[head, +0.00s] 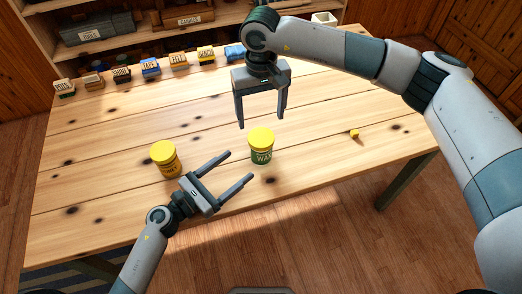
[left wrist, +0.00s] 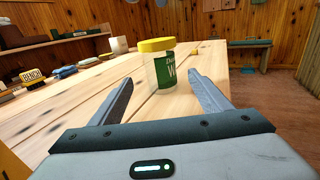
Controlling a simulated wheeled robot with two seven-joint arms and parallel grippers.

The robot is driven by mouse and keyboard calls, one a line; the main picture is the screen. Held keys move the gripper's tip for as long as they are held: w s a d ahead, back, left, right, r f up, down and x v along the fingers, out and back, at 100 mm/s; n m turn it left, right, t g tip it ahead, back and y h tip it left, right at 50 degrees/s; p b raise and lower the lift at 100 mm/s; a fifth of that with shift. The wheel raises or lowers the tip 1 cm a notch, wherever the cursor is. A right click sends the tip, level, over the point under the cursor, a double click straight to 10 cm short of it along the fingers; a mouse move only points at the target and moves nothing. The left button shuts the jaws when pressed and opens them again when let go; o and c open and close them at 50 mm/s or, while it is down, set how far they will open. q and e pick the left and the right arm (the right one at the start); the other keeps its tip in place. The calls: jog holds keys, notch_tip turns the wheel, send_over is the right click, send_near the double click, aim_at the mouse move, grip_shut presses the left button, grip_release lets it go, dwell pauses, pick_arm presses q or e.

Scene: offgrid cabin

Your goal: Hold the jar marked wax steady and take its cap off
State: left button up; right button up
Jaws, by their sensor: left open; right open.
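The jar marked wax (head: 261,154) stands upright on the wooden table, with a green label and its yellow cap (head: 261,136) on top. My left gripper (head: 240,166) is open and empty, low over the table just left of the jar, its fingers pointing toward it. In the left wrist view the jar (left wrist: 164,72) shows beyond and between the open fingers (left wrist: 160,85). My right gripper (head: 261,121) is open, pointing down, above and behind the jar in the head view; nothing is between its fingers.
A second yellow-capped jar (head: 165,159) with an orange label stands left of my left gripper. A small yellow object (head: 354,134) lies to the right. The table (head: 330,110) is otherwise mostly clear.

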aim_at(254, 153)
pick_arm(q)
jog(key=x, duration=1.1)
jog(key=shift+c, duration=0.3)
